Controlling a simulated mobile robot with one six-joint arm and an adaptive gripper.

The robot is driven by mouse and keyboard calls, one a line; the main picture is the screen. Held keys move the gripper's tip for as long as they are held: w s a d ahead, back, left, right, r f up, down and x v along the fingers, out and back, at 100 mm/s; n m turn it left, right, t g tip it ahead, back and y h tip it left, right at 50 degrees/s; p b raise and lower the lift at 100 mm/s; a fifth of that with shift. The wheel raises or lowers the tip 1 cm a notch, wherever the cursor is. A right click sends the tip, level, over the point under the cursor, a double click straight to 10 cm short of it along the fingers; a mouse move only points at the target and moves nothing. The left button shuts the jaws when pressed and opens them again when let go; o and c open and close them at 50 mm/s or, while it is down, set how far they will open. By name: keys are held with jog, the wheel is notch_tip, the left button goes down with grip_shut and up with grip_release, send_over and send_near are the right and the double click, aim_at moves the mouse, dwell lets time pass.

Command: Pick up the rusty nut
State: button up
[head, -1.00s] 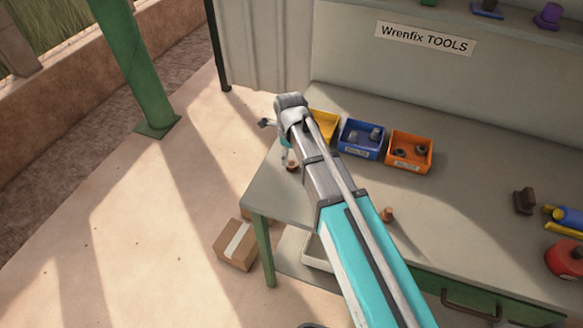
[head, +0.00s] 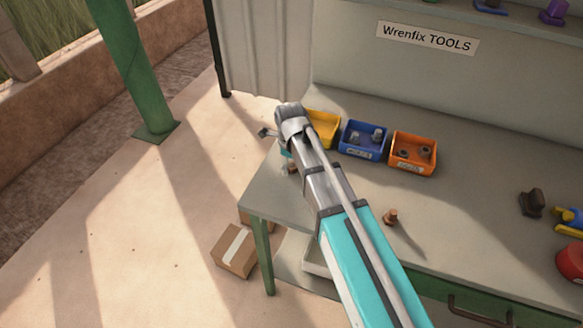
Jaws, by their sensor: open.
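The rusty nut (head: 293,168) is a small brown piece near the left end of the grey workbench (head: 270,196). It is partly hidden by my gripper. My gripper (head: 287,159) is open, with its teal fingers pointing down at the nut. My own arm and wrist hide much of the gripper, so I cannot tell whether the fingers are around the nut or just above it.
A yellow bin (head: 325,127), a blue bin (head: 362,139) and an orange bin (head: 413,153) stand behind my arm. A brown bolt-like piece (head: 390,217) stands right of my arm. A dark block (head: 531,203) is further right. A cardboard box (head: 235,250) is on the floor.

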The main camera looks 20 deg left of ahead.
grip_shut()
dwell(0.5)
jog(key=shift+r, duration=0.2)
notch_tip(320, 180, up, 2)
jog(key=p, duration=0.2)
jog(key=shift+r+p, duration=0.15)
jog(key=shift+p, duration=0.2)
jog(key=s+d+r+p, duration=0.8)
jog(key=s+r+p, duration=0.2)
jog(key=s, duration=0.1)
jog(key=shift+d+r, duration=0.15)
jog(key=shift+d, duration=0.1)
